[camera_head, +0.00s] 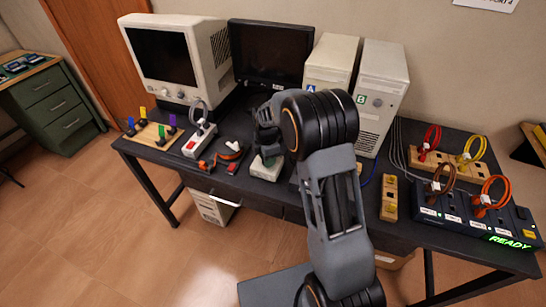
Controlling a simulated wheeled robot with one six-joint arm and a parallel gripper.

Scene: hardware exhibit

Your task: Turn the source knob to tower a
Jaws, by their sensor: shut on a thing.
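My arm reaches over the dark table, and my gripper (267,149) points down at a small pale box (264,173) near the table's front edge. The gripper is shut on the knob on top of this box. The knob is almost wholly hidden by the fingers, so its pointing direction cannot be read. Tower A (328,64), beige with a blue "A" label, stands behind and to the right. Tower B (382,88), with a green "B" label, stands right of it. A dark flat monitor (268,55) stands behind the gripper.
A bulky beige monitor (165,55) stands at the back left. A wooden peg board (152,134), a white power strip (199,140) and a red connector lie left of the box. A panel with looped cables (470,217), showing "READY", fills the right end.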

